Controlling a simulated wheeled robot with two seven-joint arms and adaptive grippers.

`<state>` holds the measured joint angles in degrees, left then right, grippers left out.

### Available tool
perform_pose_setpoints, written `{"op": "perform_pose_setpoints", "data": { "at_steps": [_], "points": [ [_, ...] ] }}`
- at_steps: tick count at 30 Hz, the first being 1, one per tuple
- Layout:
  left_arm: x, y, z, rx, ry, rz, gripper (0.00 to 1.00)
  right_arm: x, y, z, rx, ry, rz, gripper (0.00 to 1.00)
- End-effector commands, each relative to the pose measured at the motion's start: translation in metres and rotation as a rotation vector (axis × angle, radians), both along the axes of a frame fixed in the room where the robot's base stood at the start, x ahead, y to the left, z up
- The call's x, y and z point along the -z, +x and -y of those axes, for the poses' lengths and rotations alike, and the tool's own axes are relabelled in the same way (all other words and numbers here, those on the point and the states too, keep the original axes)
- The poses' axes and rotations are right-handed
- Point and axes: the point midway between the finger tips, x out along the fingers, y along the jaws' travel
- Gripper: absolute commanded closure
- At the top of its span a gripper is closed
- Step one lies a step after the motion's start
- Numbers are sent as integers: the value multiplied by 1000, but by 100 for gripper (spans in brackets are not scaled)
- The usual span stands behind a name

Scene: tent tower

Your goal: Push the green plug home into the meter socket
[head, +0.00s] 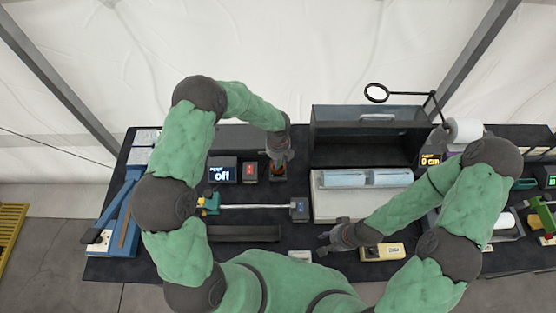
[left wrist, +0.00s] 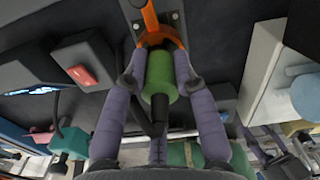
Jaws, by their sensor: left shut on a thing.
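The green plug (left wrist: 160,75) is between the fingers of my left gripper (left wrist: 158,78), which is shut on it, in the left wrist view. A dark cable end trails from the plug's near side. The plug's far end meets an orange ring-shaped fitting (left wrist: 158,38) on a dark plate; how deep it sits I cannot tell. In the head view my left gripper (head: 280,165) points down at the back of the table and hides the plug.
A box with a red switch (head: 250,172) stands just left of my left gripper. A dark open-fronted case (head: 345,140) and a pale tray with a clear cylinder are to the right. A metal rod (head: 250,206) lies in front. A yellow meter (head: 382,252) is beside my right gripper.

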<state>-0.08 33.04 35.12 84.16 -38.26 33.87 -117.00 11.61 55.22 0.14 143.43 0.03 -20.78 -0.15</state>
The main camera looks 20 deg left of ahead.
Motion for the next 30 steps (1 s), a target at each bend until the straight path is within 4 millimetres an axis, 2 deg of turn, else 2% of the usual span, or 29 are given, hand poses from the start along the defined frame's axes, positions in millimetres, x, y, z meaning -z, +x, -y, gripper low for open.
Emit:
{"op": "perform_pose_setpoints", "data": {
  "at_steps": [4,5,7,20,23,30],
  "points": [
    [4,0,0,0,0,0,100,3,0,0,0,0,0,60],
    [3,0,0,0,0,0,63,2,0,0,0,0,0,60],
    [3,0,0,0,0,0,44,2,0,0,0,0,0,60],
    [-3,1,0,1,0,2,44,2,0,0,0,0,0,60],
    [-16,1,0,0,1,4,44,2,0,0,0,0,0,60],
    [-62,1,0,0,0,4,44,2,0,0,0,0,0,60]
  ]
}}
